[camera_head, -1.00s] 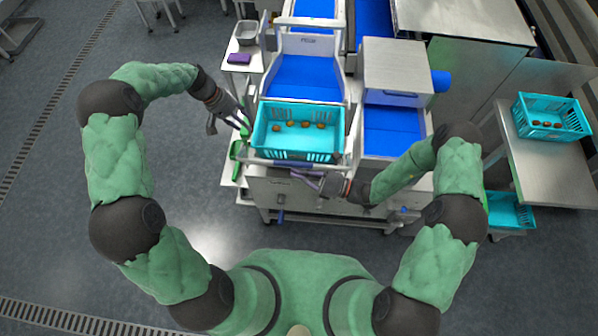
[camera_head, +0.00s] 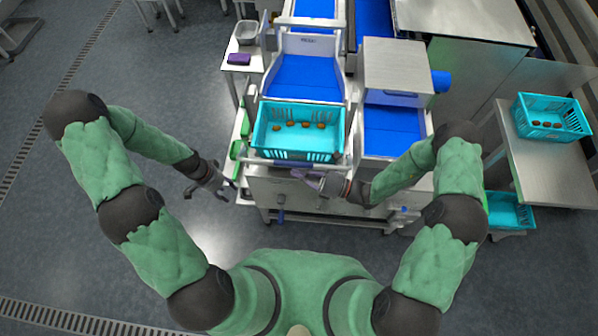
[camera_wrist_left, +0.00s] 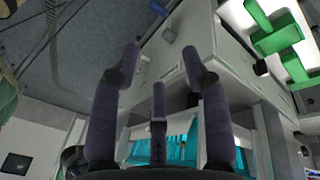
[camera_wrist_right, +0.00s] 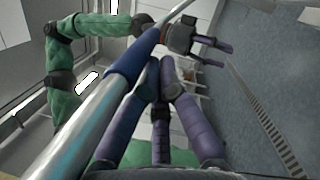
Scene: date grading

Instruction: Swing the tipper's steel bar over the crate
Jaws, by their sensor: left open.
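The tipper's steel bar (camera_head: 272,161) lies across the near side of the turquoise crate (camera_head: 256,135), which holds several brown dates. In the right wrist view the bar (camera_wrist_right: 85,125) runs diagonally close to the camera, with a blue sleeve (camera_wrist_right: 135,60). My right gripper (camera_head: 300,175) is just in front of the bar. Its fingertips (camera_wrist_right: 160,63) are together beside the sleeve; I cannot tell whether they touch it. My left gripper (camera_head: 228,191) is open and empty, left of the tipper's front; its fingers (camera_wrist_left: 160,55) are spread wide. It also shows in the right wrist view (camera_wrist_right: 228,54).
The tipper's blue chute (camera_head: 305,78) stands behind the crate. Green items (camera_head: 238,150) lie on the left-hand shelf. Another turquoise crate (camera_head: 550,131) with dates stands on the right table (camera_head: 550,175). The floor at left is clear.

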